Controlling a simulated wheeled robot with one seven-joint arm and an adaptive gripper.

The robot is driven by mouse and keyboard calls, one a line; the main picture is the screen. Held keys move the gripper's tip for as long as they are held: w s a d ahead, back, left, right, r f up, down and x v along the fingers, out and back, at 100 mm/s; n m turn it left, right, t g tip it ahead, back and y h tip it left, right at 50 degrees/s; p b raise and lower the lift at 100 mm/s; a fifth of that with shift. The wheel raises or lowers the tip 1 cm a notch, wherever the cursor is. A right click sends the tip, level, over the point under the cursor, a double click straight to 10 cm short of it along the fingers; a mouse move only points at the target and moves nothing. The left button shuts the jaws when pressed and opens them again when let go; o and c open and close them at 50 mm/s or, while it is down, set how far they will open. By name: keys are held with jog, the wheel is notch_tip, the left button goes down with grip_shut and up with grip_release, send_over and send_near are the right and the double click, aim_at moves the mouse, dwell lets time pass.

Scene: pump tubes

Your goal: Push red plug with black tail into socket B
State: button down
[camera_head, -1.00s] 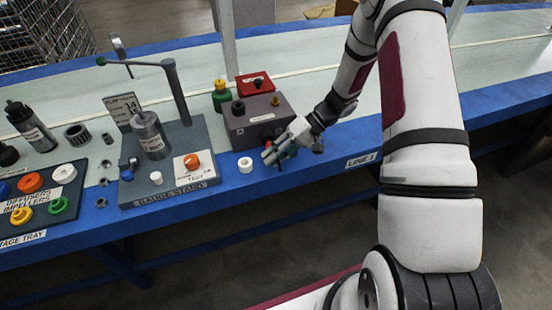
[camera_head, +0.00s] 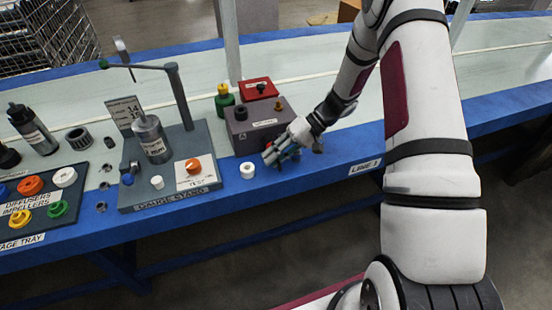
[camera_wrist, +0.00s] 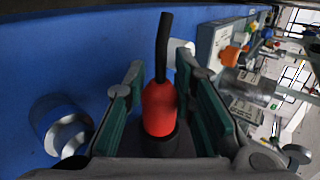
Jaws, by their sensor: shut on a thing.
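The red plug (camera_wrist: 160,107) sits upright between my gripper's fingers in the wrist view, its black tail (camera_wrist: 164,45) pointing to the top of the picture. My gripper (camera_wrist: 160,110) is shut on it, with a green-lined finger on each side. In the head view my gripper (camera_head: 270,155) is low at the front right of the purple-grey socket box (camera_head: 243,134), near the table's blue edge. An A label shows on the box's front left. Socket B is not visible, and my gripper covers the right part of the front. I cannot tell whether the plug touches the box.
A white ring (camera_head: 247,170) stands just left of my gripper. The gauge stand (camera_head: 140,197) with its orange knob (camera_head: 193,166) is further left. A red box (camera_head: 258,88) and a green bottle (camera_head: 223,100) stand behind the socket box. The blue edge to the right is clear.

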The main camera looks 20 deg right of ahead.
jog(key=shift+w, duration=0.1)
jog(key=c, duration=1.3)
grip_release()
jog(key=v, duration=1.2)
